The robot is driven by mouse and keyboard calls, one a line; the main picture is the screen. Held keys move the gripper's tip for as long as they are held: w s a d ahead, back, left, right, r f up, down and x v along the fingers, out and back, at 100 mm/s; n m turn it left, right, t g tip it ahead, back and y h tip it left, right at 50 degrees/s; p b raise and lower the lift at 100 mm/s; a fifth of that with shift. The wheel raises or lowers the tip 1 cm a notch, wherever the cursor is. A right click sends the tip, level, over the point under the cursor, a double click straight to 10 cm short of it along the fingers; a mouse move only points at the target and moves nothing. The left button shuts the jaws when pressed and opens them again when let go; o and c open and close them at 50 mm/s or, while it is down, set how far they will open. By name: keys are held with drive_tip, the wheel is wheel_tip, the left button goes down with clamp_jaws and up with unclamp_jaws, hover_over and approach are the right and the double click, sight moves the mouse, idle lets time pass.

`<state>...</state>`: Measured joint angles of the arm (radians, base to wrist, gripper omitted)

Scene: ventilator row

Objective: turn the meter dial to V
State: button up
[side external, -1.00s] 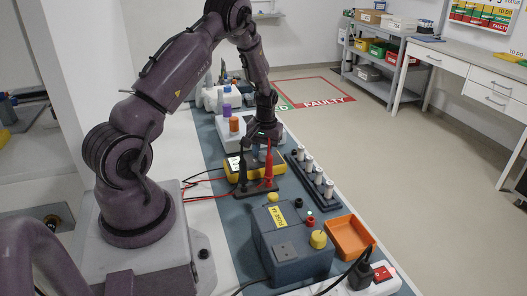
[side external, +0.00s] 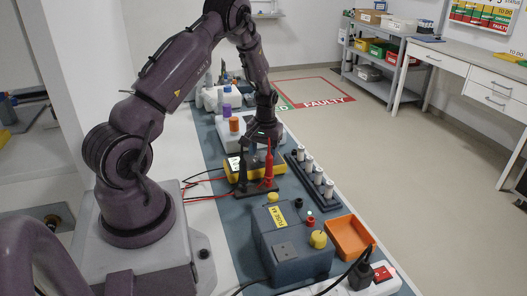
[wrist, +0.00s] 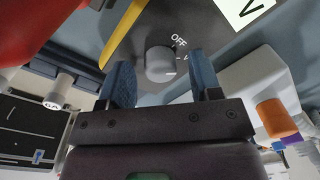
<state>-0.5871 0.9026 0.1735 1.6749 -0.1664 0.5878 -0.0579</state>
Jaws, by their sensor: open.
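The yellow-edged meter (side external: 276,168) lies on the blue-grey mat, partly hidden behind the probes in the side view. In the wrist view its dark face carries a round grey dial (wrist: 158,60) with a short white mark on its lower right side. An OFF label (wrist: 179,41) is printed beside the dial. Another label near it is partly hidden by the right finger, so I cannot tell which position the mark meets. My gripper (wrist: 160,66) is open, with one blue finger on each side of the dial. Contact with the dial cannot be told. It also shows above the meter in the side view (side external: 260,146).
A red probe (side external: 268,168) and a black probe (side external: 242,172) stand close in front of the meter. A rack of white cylinders (side external: 318,180) is to the right. A grey fuse box (side external: 290,245) and an orange tray (side external: 350,236) are nearer. White bottles stand behind.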

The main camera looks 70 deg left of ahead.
wheel_tip(320, 180, up, 13)
drive_tip(key=shift+w+d, duration=0.2)
drive_tip(key=shift+f, duration=0.1)
drive_tip(key=s+d+r+m+t, duration=0.2)
drive_tip(key=s+d+r+m, duration=0.1)
drive_tip(key=d, duration=0.6)
drive_tip(key=s+d+r+m+t, duration=0.2)
drive_tip(key=s+d+r, duration=0.3)
drive_tip(key=d+r, duration=0.3)
drive_tip(key=s+d+r+m+t, duration=0.2)
drive_tip(key=s+d+r+m, duration=0.3)
drive_tip(key=d, duration=0.6)
drive_tip(key=shift+d+r, duration=0.4)
drive_tip(key=shift+r, duration=0.3)
